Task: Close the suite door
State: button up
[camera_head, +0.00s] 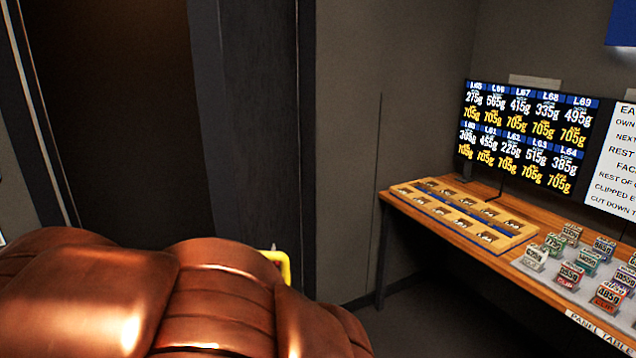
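A tall dark brown surface (115,110) fills the left, inside a dark frame; I cannot tell whether it is the suite door or the dark space of its doorway. A dark grey upright panel (258,120) stands at its right edge, beside the grey wall. My copper-coloured arm covers the lower left and hides the bottom of the doorway. A small yellow piece (284,266) shows just past the arm, in front of the panel's lower part; I cannot tell what it belongs to. My gripper's fingers do not show.
A wooden panel table (560,296) runs along the right wall. It bears a wooden tray (397,189) with compartments and several small labelled blocks (571,277). A screen of weights (525,133) and a white notice (618,160) are above it. Dark floor (400,318) is clear left of the table.

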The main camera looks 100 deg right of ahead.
aim_at(244, 53)
jog(key=k, duration=1.15)
jog(key=z, duration=2.4)
jog(key=i, duration=0.5)
jog(key=z, duration=0.95)
jog(key=k, duration=1)
jog(key=u, duration=1.75)
